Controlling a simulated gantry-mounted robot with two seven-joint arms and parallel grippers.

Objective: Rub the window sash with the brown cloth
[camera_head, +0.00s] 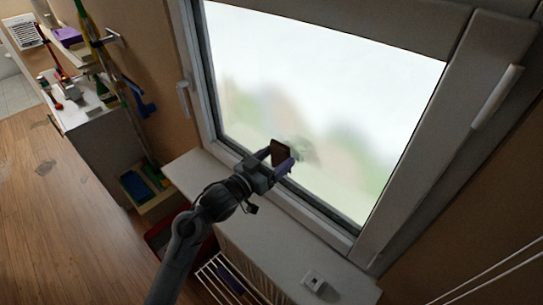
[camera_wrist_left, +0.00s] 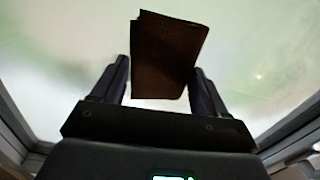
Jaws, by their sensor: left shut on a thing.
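My left gripper (camera_head: 276,161) is shut on the brown cloth (camera_head: 281,152), a small dark folded piece. It holds the cloth at the lower part of the window pane (camera_head: 330,90). The wrist view shows the brown cloth (camera_wrist_left: 167,55) between the two dark fingers of the left gripper (camera_wrist_left: 160,85), with the pale pane behind it. I cannot tell whether the cloth touches the glass. The white window sash (camera_head: 330,228) frames the pane; its lower bar runs behind and below the gripper. My right gripper is not in view.
A white sill (camera_head: 240,205) runs under the window, with a radiator below. Window handles (camera_head: 497,97) stick out at the sides. At the left are a cluttered cabinet (camera_head: 110,120) and open wooden floor (camera_head: 60,220).

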